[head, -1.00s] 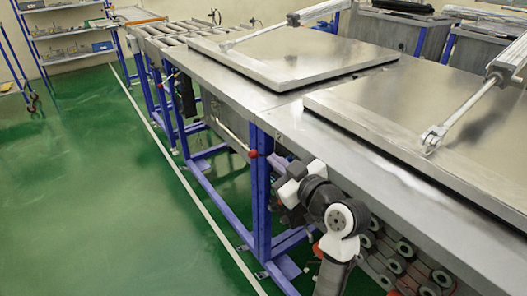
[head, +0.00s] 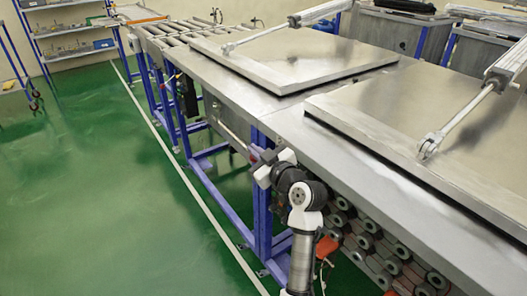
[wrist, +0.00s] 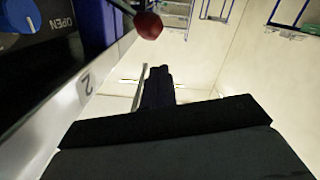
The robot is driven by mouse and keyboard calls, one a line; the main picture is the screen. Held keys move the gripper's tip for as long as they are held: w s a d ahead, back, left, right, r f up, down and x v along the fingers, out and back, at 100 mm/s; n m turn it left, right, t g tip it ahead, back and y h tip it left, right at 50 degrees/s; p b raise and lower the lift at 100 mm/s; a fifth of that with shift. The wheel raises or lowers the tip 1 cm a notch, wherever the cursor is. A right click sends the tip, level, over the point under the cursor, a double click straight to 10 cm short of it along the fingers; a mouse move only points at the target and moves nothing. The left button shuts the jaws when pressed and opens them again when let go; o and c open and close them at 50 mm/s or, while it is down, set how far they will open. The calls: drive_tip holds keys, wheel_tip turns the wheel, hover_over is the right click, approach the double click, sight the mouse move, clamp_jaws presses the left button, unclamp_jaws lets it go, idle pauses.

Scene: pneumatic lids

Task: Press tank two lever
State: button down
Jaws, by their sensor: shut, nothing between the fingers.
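The tank two lever ends in a red ball knob (wrist: 148,25) on a thin rod, at the top of the wrist view. A "2" label (wrist: 86,87) is on the pale metal edge to its left. My gripper (wrist: 159,70) is shut and empty, its dark fingers below the knob in the picture and apart from it there. In the head view my wrist is at the table's front edge by the blue leg; the fingers cannot be made out there. The nearer flat metal lid (head: 400,120) lies closed, with a pneumatic cylinder (head: 460,112) attached.
A blue knob (wrist: 18,14) marked OPEN is on a dark panel left of the lever. A second closed lid (head: 290,55) lies farther along the metal table. Rollers (head: 385,245) are stacked below the near edge. The green floor (head: 110,200) at left is clear.

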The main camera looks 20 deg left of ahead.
drive_tip(key=shift+w+d+f, duration=0.1)
drive_tip(key=shift+w+f, duration=0.15)
drive_tip(key=shift+f, duration=0.35)
drive_tip(key=shift+w+f, duration=0.2)
drive_tip(key=shift+f, duration=0.35)
drive_tip(key=shift+s+f, duration=0.1)
drive_tip(key=shift+f, duration=0.05)
drive_tip(key=shift+s+f+n+b, duration=0.1)
drive_tip(key=shift+f+n+b, duration=0.2)
drive_tip(key=shift+b, duration=0.45)
